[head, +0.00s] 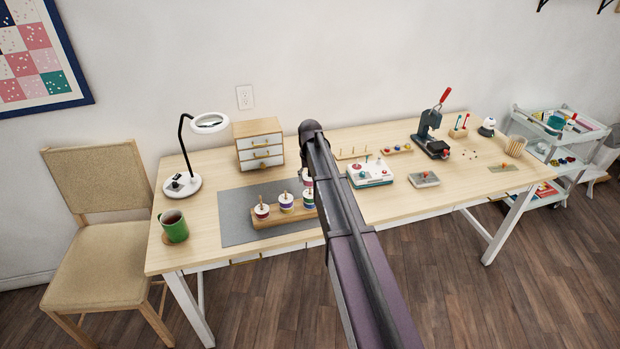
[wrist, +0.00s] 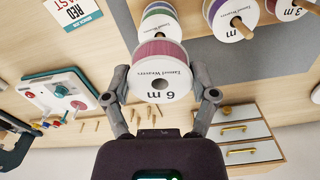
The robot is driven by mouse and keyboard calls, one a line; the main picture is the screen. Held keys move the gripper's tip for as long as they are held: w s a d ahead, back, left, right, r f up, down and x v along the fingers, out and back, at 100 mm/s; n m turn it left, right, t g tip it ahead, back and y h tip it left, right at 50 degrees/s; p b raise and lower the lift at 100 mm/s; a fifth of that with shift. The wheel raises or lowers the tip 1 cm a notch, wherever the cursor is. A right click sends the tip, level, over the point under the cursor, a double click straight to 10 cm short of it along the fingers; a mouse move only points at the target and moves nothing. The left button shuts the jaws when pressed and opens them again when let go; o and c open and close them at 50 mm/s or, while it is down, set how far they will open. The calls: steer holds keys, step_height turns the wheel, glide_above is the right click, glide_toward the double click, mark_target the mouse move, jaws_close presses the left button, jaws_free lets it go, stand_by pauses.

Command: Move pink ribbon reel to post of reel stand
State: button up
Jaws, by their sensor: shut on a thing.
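My gripper (wrist: 163,84) is shut on a pink ribbon reel (wrist: 160,52), one finger on each side of its white "6 m" end face. The reel's centre hole is dark, with no post showing in it. In the head view the reel stand (head: 268,222), a wooden base, holds several reels on posts on the grey mat. My gripper is above the stand's right end there, mostly hidden by my arm. Whether the held reel touches the reel below cannot be told.
A small drawer chest (head: 259,145) stands behind the mat (head: 232,205). A lamp (head: 182,184) and green mug (head: 174,226) are at left. Right of my arm are a white-and-teal device (head: 370,172), a wooden peg rack (head: 352,153) and a press (head: 430,135).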

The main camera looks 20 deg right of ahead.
steer(key=shift+f+b, duration=1.85)
steer(key=shift+f, duration=0.1)
stand_by(0.8)
steer(key=o, duration=0.9)
steer(key=shift+c, duration=0.2)
steer(key=shift+r, duration=0.15)
step_height(320, 180, up, 10)
steer(key=p, duration=0.9)
steer(key=shift+f+p, duration=0.25)
steer(key=shift+p, duration=0.15)
steer(key=a+f+b, duration=0.1)
steer(key=a, duration=0.5)
steer(key=a+f+b, duration=0.1)
steer(key=a, duration=0.5)
steer(key=a+f+b, duration=0.2)
steer(key=a, duration=0.4)
steer(key=s+d+n, duration=0.1)
steer(key=s+d, duration=0.3)
steer(key=s, duration=1)
steer(key=s+d+n, duration=0.1)
steer(key=s+d, duration=0.4)
steer(key=s, duration=1)
steer(key=shift+d, duration=0.15)
